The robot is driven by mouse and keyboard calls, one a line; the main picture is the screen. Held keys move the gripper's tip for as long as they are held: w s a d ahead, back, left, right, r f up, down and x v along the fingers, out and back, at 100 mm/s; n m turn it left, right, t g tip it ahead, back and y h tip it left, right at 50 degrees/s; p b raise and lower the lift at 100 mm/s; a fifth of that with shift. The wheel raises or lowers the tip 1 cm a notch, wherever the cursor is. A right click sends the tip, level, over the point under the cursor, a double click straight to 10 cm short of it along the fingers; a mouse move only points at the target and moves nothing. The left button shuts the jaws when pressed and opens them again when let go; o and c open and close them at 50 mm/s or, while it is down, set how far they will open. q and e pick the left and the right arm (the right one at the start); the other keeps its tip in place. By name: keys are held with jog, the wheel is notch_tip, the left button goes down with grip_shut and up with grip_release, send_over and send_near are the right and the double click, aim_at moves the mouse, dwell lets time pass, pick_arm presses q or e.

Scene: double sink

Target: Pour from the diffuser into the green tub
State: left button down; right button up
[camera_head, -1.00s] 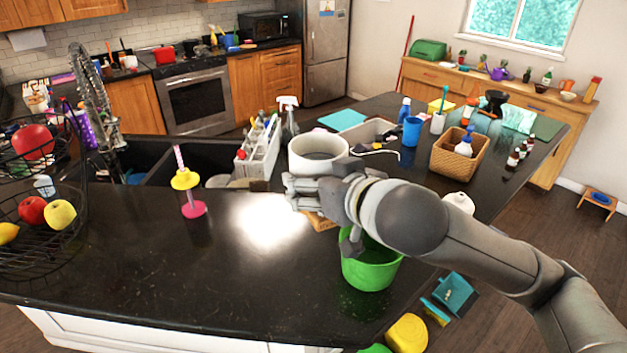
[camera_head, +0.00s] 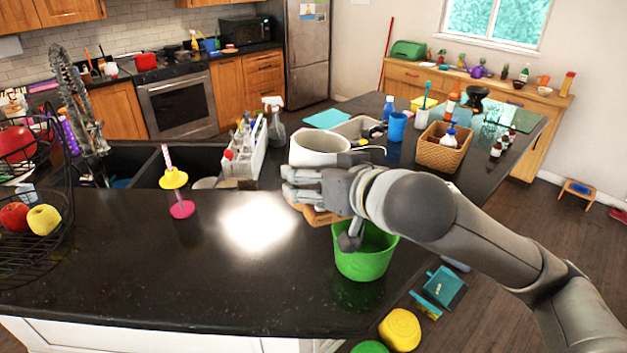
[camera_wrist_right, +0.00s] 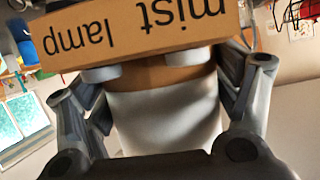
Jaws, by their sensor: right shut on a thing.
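The diffuser (camera_head: 317,149) is white and cylindrical, with an open top and a wooden base; in the right wrist view its white body (camera_wrist_right: 165,125) and base lettered "mist lamp" (camera_wrist_right: 140,30) fill the middle. My right gripper (camera_head: 308,190) is shut around the diffuser and holds it, leaning slightly, above the counter. The gripper covers its middle. The green tub (camera_head: 366,262) stands on the counter near its right edge, just below and right of the diffuser; my right wrist hides part of its rim. My left gripper is not in view.
A pink and yellow stacking stand (camera_head: 174,180) is on the counter at left, beside the black sink. A grey caddy (camera_head: 247,152), wicker basket (camera_head: 443,148) and blue cup (camera_head: 397,126) stand behind. A black wire fruit stand (camera_head: 65,235) is at far left. The front counter is clear.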

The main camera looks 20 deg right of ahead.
jog(key=shift+w+d+f+b, duration=0.1)
jog(key=shift+d+f+b, duration=0.35)
jog(key=shift+d+b, duration=0.15)
jog(key=shift+d+f+m+b, duration=0.3)
jog(key=shift+m+b, duration=0.1)
jog(key=shift+b, duration=0.4)
jog(key=shift+w+d+f+y+b, duration=0.1)
jog(key=shift+d+f+y+b, duration=0.3)
jog(key=shift+b, duration=0.4)
jog(key=shift+d+f+m+t+y+b, duration=0.9)
jog(key=shift+f+m+y+b, duration=2.25)
jog(key=shift+b, duration=7.95)
jog(key=shift+w+d+r+m+t+h+p, duration=0.15)
jog(key=shift+d+m+t+p, duration=0.4)
jog(key=shift+m, duration=1.05)
jog(key=shift+d+r+m+t+h+p, duration=0.2)
jog(key=shift+d+m+p, duration=0.6)
jog(key=shift+m, duration=0.85)
jog(key=shift+w+d+r+m+t+p, duration=0.1)
jog(key=shift+d+m+t+p, duration=0.5)
jog(key=shift+m, duration=1)
